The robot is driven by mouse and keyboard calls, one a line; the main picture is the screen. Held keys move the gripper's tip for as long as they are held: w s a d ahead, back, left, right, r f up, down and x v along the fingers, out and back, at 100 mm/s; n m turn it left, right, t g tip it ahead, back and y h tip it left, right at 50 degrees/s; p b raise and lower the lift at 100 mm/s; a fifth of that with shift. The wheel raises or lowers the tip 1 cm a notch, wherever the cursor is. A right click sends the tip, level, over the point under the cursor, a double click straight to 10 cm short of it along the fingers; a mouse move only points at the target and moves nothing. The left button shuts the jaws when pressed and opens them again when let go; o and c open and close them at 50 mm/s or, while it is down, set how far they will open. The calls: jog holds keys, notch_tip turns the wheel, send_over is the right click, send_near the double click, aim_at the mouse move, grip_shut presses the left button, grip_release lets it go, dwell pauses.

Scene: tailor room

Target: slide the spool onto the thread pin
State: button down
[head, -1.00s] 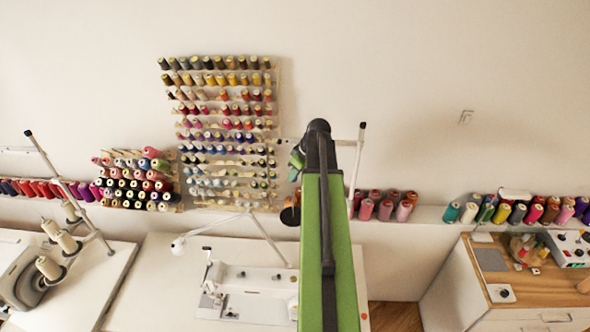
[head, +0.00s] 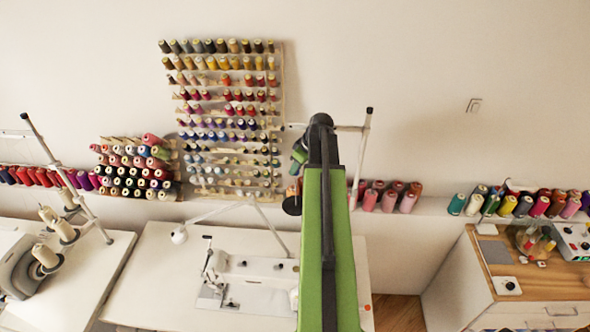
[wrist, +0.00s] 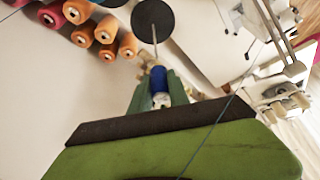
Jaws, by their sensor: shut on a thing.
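My gripper (wrist: 158,92) is shut on a blue spool (wrist: 158,77) with a white end, held between two green fingers in the wrist view. A black disc (wrist: 153,20) lies beyond the spool, and a thin pale thread pin (wrist: 154,36) runs from it towards the spool. I cannot tell whether the pin's end touches the spool or is apart from it. In the head view my gripper (head: 299,156) shows only partly beside my green arm. The black disc (head: 292,204) shows below it. The spool is hidden there by my arm.
A white stand pole (head: 361,155) rises just right of my arm. A sewing machine table (head: 180,260) is below. A shelf holds several pink spools (head: 388,201). A rack of spools (head: 220,120) hangs on the wall. Orange cones (wrist: 105,30) lie near the disc.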

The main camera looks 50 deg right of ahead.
jog(key=shift+f+b, duration=0.4)
jog(key=shift+f, duration=0.2)
jog(key=shift+f, duration=0.1)
jog(key=shift+f+b, duration=0.9)
jog(key=shift+b, duration=0.05)
jog(key=shift+f, duration=0.2)
jog(key=shift+f+b, duration=0.35)
jog(key=shift+b, duration=0.2)
jog(key=shift+f, duration=0.2)
